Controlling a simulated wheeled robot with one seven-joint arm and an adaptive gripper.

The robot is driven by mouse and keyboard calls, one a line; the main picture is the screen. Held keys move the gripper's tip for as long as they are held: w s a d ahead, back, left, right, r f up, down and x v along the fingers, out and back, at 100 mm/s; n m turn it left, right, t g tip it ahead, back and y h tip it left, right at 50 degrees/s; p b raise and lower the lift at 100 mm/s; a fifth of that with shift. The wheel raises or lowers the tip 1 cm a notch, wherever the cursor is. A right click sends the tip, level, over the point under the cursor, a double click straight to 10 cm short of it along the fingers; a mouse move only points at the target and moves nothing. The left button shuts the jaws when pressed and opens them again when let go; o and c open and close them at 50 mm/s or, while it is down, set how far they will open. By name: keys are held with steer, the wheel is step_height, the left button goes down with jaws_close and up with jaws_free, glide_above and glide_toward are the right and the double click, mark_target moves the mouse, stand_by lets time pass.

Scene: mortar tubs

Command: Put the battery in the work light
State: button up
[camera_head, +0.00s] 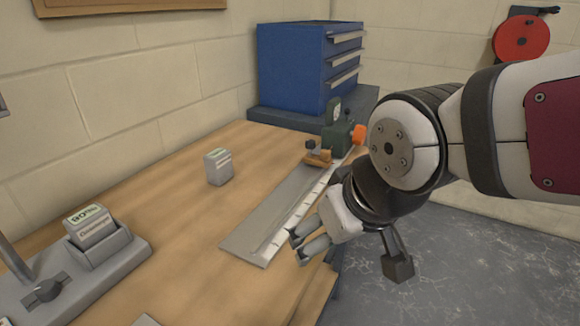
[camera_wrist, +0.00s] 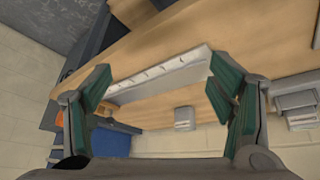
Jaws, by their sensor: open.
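A grey block with a pale label, which looks like a battery (camera_head: 218,166), stands upright on the bench, apart from my gripper. It also shows in the wrist view (camera_wrist: 185,119), beyond the open fingers. A second labelled block (camera_head: 88,222) sits in the socket of a grey base (camera_head: 125,262) at the left. The base has a dark knob and a metal post cut off by the picture edge. It may be the work light; I cannot tell. My gripper (camera_head: 298,246) is open and empty above the bench's front edge; its fingers also show in the wrist view (camera_wrist: 160,84).
A metal ruler strip (camera_head: 262,224) lies along the bench (camera_head: 165,205). A green tool with an orange knob (camera_head: 338,138) stands at its far end. A blue drawer cabinet (camera_head: 300,65) is at the back. The bench between block and base is clear.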

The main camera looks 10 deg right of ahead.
steer(key=s+d+m+g, duration=0.2)
steer(key=s+d, duration=0.3)
steer(key=s, duration=0.8)
steer(key=shift+d+r+m+g+h, duration=0.25)
steer(key=shift+r+g, duration=0.2)
steer(key=shift+g, duration=0.45)
steer(key=shift+s+r, duration=0.1)
step_height(320, 180, up, 12)
steer(key=t+p, duration=0.2)
steer(key=p, duration=0.8)
steer(key=shift+d+f, duration=0.15)
steer(key=shift+f, duration=0.1)
